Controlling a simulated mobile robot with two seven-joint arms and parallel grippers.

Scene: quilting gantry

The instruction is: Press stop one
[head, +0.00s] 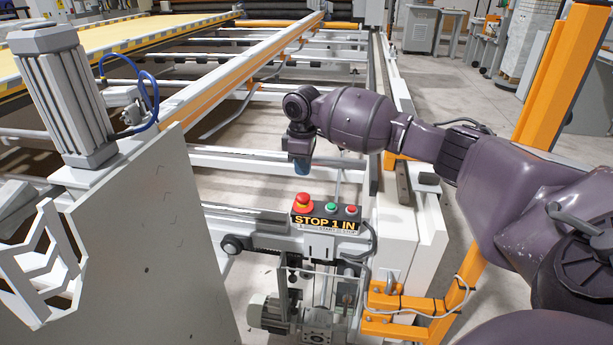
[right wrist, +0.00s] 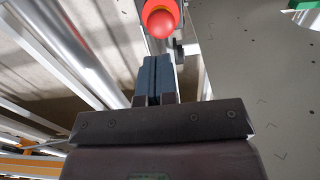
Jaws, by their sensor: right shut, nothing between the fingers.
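The control box (head: 325,222) reads "STOP 1 IN" and sits on the machine's front rail. My left gripper is not in view.
A grey panel (head: 150,240) with a grey cylinder (head: 65,95) stands left of the box. White rails cross behind it. An orange post (head: 555,75) stands at right, and an orange bracket (head: 410,305) lies below right.

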